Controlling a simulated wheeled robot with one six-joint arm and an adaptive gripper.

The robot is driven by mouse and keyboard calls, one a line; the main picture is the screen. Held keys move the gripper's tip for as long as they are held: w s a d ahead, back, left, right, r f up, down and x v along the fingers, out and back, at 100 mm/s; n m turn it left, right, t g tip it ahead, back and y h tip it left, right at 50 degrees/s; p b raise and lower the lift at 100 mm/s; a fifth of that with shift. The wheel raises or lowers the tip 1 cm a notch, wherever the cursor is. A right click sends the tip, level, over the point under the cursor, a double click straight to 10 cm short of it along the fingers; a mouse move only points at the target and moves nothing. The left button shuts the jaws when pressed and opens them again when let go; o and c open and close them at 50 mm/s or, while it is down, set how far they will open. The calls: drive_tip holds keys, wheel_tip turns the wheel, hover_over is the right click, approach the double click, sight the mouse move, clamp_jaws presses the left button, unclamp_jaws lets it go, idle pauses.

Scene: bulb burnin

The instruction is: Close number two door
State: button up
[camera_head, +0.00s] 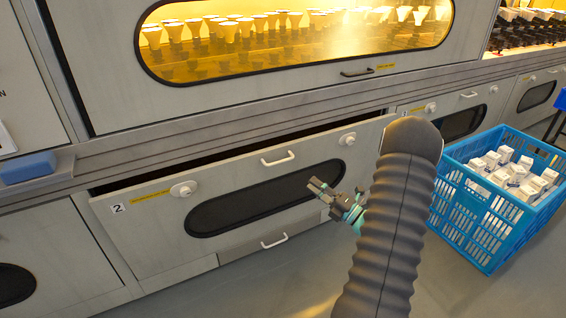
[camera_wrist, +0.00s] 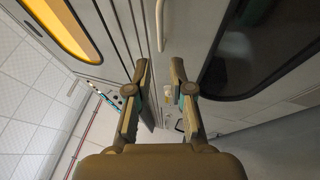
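The number two door (camera_head: 150,222) is a pale grey panel with a "2" label, a yellow strip, two round white knobs and a dark oblong window (camera_head: 250,208). It leans outward at the top, with a dark gap above its upper edge. A white bar handle (camera_head: 278,159) is near its top, and it appears that a white bar shows in the wrist view (camera_wrist: 160,24). My gripper (camera_head: 319,188) is in front of the door's right half, by the window's right end. Its fingers (camera_wrist: 160,72) are apart with nothing between them. I cannot tell if it touches the door.
A blue crate (camera_head: 462,222) of white boxes stands on the floor at the right. A lit oven window (camera_head: 290,45) with rows of bulbs is above the door. A blue block (camera_head: 28,167) sits on the ledge at left. Another handle (camera_head: 274,241) is below the door.

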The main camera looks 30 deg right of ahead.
sight(283, 161)
drive_tip(key=x, duration=1.3)
drive_tip(key=shift+w+r, duration=0.1)
drive_tip(key=shift+w, duration=0.2)
clamp_jaws()
